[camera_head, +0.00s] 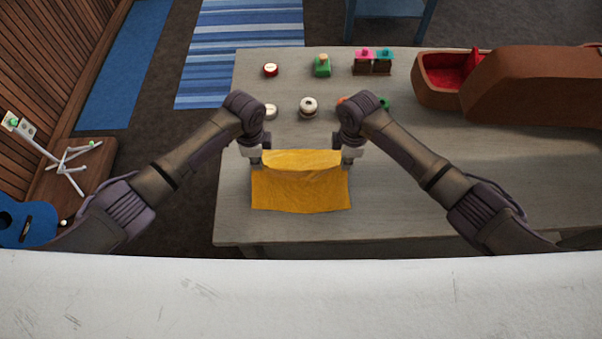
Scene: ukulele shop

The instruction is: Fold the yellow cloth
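The yellow cloth (300,192) lies on the grey table near its front left. Its far edge is raised or turned over, making a lighter band along the top. My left gripper (256,158) is at the cloth's far left corner. My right gripper (346,158) is at its far right corner. Both grippers point down and touch or nearly touch the cloth. The fingertips are small and partly hidden by the wrists, so I cannot tell whether they are closed on the cloth.
Behind the grippers on the grey table (420,205) are a red tin (270,70), a green item (322,66), pink- and teal-topped boxes (373,63) and a white round item (308,106). A brown instrument case (530,85) lies at right. The table right of the cloth is clear.

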